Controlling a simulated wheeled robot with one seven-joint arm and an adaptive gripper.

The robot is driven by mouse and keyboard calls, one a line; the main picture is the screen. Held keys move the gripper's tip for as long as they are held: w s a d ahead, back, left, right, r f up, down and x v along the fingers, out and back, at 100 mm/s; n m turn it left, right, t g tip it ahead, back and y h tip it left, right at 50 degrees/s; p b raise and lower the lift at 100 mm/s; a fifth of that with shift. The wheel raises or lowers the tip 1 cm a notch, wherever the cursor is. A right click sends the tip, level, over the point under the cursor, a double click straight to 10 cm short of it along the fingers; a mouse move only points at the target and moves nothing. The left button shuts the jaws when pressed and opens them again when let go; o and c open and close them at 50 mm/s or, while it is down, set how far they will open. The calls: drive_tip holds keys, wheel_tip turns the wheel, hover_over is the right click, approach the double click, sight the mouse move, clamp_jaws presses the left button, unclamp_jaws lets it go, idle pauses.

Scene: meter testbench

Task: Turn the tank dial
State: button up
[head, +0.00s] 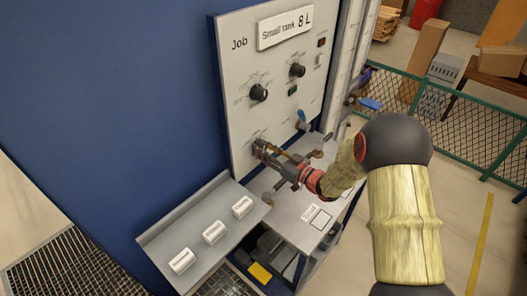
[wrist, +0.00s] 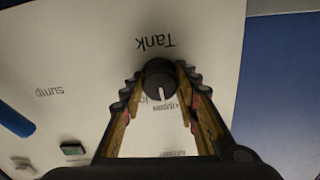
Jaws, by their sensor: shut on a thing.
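The tank dial (wrist: 159,78) is a round black knob with a white pointer mark, on a pale panel. The word "Tank" appears upside down above it in the wrist view, and the white mark points down in that picture. My gripper (wrist: 160,84) has one finger on each side of the dial and is shut on it. In the head view my gripper (head: 261,150) reaches the lower left of the panel (head: 240,110) and mostly hides the dial.
Two other black knobs (head: 259,92) (head: 297,70) sit higher on the panel, below a "Small tank 8 L" card (head: 285,26). A blue-handled lever (head: 301,118) is right of my gripper. A sloped ledge (head: 163,233) with three white blocks (head: 214,232) is below left.

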drive_tip(key=n+b, duration=0.5)
drive_tip(key=b, duration=0.1)
drive_tip(key=shift+f, duration=0.15)
drive_tip(key=shift+n+b, duration=1.15)
drive_tip(key=shift+n, duration=0.15)
drive_tip(key=o, duration=1.1)
drive_tip(key=shift+r, duration=0.2)
drive_tip(key=shift+o, duration=0.2)
drive_tip(key=v, duration=1.2)
